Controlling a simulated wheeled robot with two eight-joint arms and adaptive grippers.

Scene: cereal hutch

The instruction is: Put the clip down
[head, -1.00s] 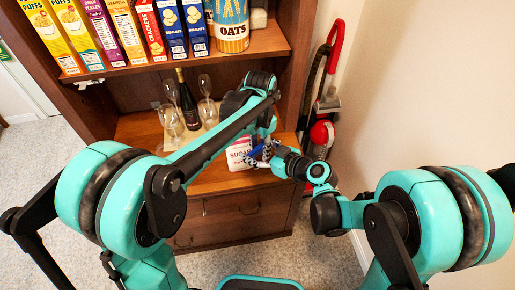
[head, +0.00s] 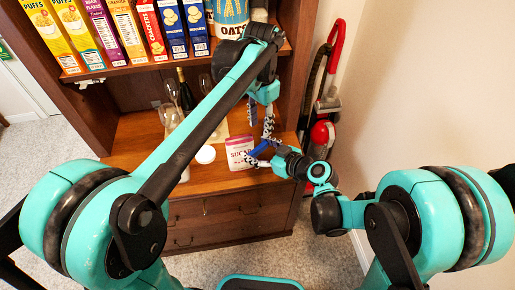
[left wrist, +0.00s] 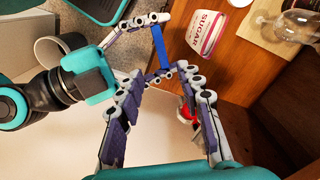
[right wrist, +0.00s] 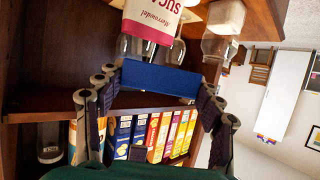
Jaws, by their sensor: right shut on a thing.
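The clip is a blue bar. In the right wrist view the clip (right wrist: 160,80) lies across between the fingertips of my right gripper (right wrist: 158,88), which is shut on it. In the left wrist view the clip (left wrist: 160,48) shows in the right gripper's fingers, beside the sugar bag (left wrist: 205,32). In the head view my right gripper (head: 262,154) is just right of the bag (head: 238,152), above the counter's front. My left gripper (head: 268,122) is higher, above and behind the bag. In the left wrist view its fingers (left wrist: 165,82) are apart with nothing held.
The wooden counter (head: 205,182) carries a white round lid or jar (head: 205,154), glasses and a dark bottle (head: 185,92) left of the bag. Cereal boxes (head: 125,30) and an oats canister (head: 232,15) fill the shelf above. A red vacuum (head: 322,133) stands right of the hutch.

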